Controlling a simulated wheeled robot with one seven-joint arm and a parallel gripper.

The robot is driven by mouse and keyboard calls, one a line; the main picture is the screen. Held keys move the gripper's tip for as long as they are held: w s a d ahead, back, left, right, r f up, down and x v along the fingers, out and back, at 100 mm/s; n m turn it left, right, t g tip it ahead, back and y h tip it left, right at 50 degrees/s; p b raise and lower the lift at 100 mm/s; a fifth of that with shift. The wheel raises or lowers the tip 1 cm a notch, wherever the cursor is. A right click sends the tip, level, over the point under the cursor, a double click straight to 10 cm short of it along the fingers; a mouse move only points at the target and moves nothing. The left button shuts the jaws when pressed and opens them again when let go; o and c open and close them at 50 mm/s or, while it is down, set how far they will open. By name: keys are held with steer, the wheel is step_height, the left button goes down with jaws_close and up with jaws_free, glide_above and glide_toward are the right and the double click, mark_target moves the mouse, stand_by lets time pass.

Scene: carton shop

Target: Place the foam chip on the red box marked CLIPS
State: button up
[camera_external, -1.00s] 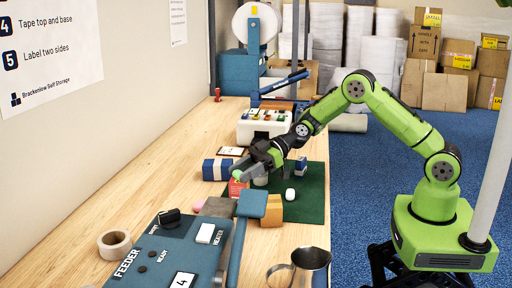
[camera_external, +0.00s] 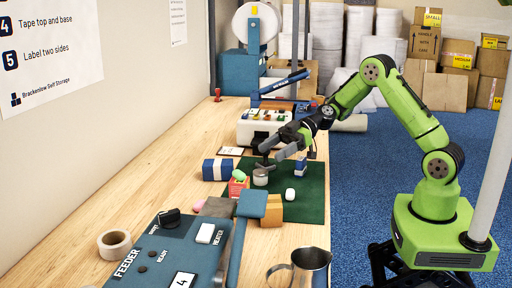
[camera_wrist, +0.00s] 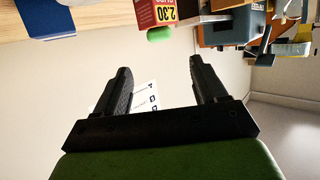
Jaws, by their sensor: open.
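The red box (camera_external: 237,188) stands at the left edge of the green mat; its label shows in the wrist view (camera_wrist: 150,13), upside down, with "2.30" readable. The green foam chip (camera_external: 239,175) rests on top of the red box. In the wrist view the chip (camera_wrist: 160,34) touches the box's top face. My gripper (camera_external: 272,157) is open and empty, above and to the right of the box, clear of the chip. The wrist view shows nothing between its fingers (camera_wrist: 160,72).
A grey round tin (camera_external: 260,178), white piece (camera_external: 290,194) and orange box (camera_external: 275,212) stand on the green mat (camera_external: 312,203). A blue striped box (camera_external: 217,170) is left of it. The feeder (camera_external: 170,255) and metal jug (camera_external: 310,262) are nearer. Bare wood lies along the wall.

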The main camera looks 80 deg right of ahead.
steer(key=s+a+r+m+g+h, duration=0.1)
steer(key=s+a+r+g+h, duration=0.15)
steer(key=s, duration=0.45)
steer(key=s+a+r+m+g+h, duration=0.1)
steer(key=s+a+r+h, duration=0.25)
steer(key=s, duration=0.25)
steer(key=s+d+m+h, duration=0.2)
steer(key=s+m, duration=0.1)
steer(key=s, duration=0.6)
steer(key=s+d+m+g+h, duration=0.1)
steer(key=s+m, duration=0.3)
steer(key=s, duration=0.6)
steer(key=shift+d+r+h, duration=0.35)
steer(key=shift+d+h, duration=0.25)
